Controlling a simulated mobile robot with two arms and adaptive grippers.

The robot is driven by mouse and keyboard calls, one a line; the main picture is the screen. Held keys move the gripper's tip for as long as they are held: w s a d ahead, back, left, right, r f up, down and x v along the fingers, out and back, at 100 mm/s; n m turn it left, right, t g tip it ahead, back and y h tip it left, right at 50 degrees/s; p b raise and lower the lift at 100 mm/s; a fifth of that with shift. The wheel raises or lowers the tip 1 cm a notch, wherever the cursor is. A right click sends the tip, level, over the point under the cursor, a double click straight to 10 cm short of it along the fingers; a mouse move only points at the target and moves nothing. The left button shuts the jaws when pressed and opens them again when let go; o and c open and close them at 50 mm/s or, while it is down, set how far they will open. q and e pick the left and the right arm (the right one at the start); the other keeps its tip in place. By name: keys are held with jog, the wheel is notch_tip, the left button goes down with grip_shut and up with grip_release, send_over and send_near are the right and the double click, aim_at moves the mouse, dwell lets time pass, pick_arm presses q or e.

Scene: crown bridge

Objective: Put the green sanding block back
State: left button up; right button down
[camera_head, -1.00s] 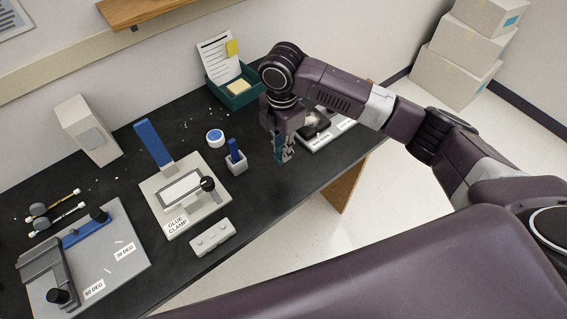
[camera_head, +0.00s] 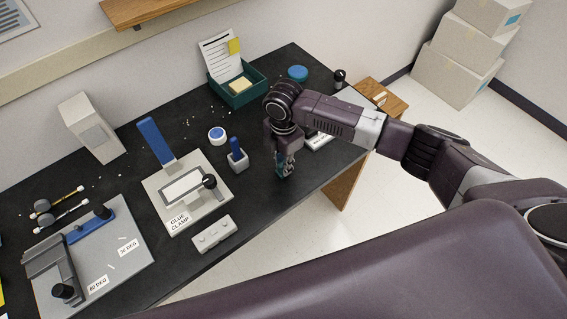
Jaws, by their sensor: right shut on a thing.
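My right gripper (camera_head: 285,170) points down over the right part of the black workbench, close to its front edge. It is shut on a small teal-green piece (camera_head: 279,164), which looks like the green sanding block. The fingers hide most of the piece. I cannot tell whether it touches the bench top. To the right of the gripper, a light labelled plate (camera_head: 319,142) is mostly hidden by my right arm. My left gripper is not in view.
A glue clamp (camera_head: 160,207), a small holder with a blue-handled item (camera_head: 237,161) and a blue-white jar (camera_head: 217,135) stand left of the gripper. Behind are a teal tray (camera_head: 249,97) and a round blue thing (camera_head: 297,74). Bare bench (camera_head: 255,200) lies front-left of the gripper.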

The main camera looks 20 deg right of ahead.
jog(key=c, duration=1.8)
grip_release()
jog(key=shift+c, duration=0.2)
notch_tip(320, 180, up, 12)
jog(key=b, duration=0.2)
jog(key=shift+r, duration=0.15)
